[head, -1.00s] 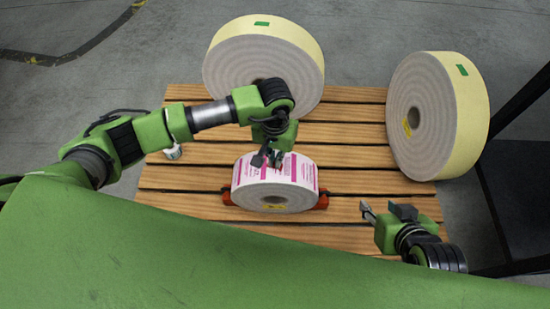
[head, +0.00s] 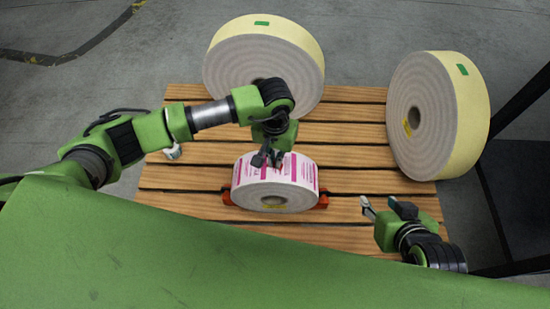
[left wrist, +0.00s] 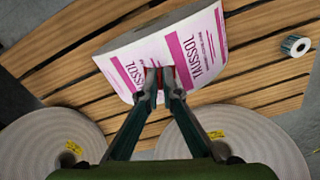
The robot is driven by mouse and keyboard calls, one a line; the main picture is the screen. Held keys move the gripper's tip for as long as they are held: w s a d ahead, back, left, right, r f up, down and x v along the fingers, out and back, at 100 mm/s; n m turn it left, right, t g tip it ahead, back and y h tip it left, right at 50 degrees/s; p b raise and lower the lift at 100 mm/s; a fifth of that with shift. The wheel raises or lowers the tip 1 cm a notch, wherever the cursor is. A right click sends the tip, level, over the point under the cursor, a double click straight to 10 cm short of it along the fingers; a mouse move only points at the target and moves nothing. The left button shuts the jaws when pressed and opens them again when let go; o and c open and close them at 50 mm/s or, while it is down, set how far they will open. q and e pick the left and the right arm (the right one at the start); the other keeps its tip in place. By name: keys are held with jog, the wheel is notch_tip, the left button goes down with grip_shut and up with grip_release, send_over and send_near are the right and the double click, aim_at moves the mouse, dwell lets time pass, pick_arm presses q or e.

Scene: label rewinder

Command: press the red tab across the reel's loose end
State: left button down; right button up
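The white reel (head: 290,172) with pink print stands on its rim on the wooden slats, held in a low orange-red cradle (head: 323,200). My left gripper (head: 268,162) is at the top of the reel, its fingertips at or very near the printed surface. In the left wrist view the fingers (left wrist: 160,82) are close together with a small piece of the red tab (left wrist: 161,74) showing between them. The fingers hide most of the tab, and the reel's loose end cannot be made out. My right gripper (head: 386,207) is open and empty, right of the reel.
Two large cream-edged rolls stand behind, one at the back (head: 310,50) and one at the right (head: 470,110). A small white roll (head: 172,152) lies at the left of the slatted deck (head: 170,205). Front slats are bare.

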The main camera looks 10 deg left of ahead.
pick_arm(q)
jog(key=shift+s+f+b, duration=0.1)
jog(key=shift+f+b, duration=0.25)
pick_arm(e)
jog(key=shift+t+y, duration=0.3)
jog(key=shift+t, duration=0.6)
jog(key=shift+w+a+r, duration=0.25)
jog(key=shift+w+r, duration=0.3)
jog(key=shift+w, duration=0.25)
jog(key=shift+w+a+r, duration=0.25)
jog(key=shift+w+r, duration=0.3)
jog(key=shift+w, duration=0.25)
dwell(1.2)
pick_arm(q)
jog(key=c, duration=2.2)
grip_release()
notch_tip(320, 180, up, 12)
jog(key=shift+r, duration=0.1)
